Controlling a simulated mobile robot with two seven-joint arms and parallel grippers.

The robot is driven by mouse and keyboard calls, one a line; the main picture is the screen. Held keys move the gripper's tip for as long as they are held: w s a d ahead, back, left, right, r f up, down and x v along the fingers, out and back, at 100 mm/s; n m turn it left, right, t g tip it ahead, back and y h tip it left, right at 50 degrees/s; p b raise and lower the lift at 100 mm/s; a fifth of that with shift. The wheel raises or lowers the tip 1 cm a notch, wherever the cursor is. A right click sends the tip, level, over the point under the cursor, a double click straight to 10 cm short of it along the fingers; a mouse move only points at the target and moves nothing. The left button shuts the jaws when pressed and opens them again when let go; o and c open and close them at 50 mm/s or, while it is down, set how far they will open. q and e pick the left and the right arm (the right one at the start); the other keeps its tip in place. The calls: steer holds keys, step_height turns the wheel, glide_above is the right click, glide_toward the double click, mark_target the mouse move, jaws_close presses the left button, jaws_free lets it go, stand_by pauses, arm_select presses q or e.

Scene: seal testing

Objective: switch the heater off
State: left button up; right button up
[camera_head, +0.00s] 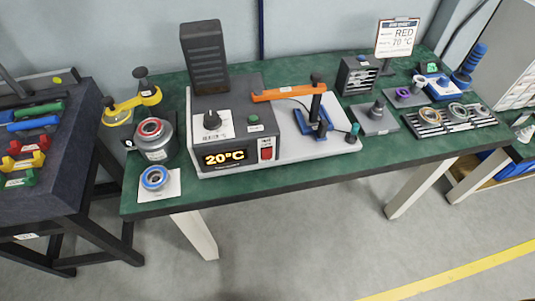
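The heater (228,120) is a grey box on a pale base plate, standing on the green table. Its front display (224,158) reads 20 °C in yellow. A red rocker switch (266,154) sits on the front panel to the right of the display; its on or off position is too small to tell. A black knob (211,120) with a white scale and a small green button (253,119) are on the top face. Neither of my grippers shows in the head view.
An orange arm (289,92) reaches over the heater's top right. A silver pot (155,140) and a blue ring (154,177) stand left of it. A sign reading RED 70 °C (396,38) stands at the back right. The floor before the table is clear.

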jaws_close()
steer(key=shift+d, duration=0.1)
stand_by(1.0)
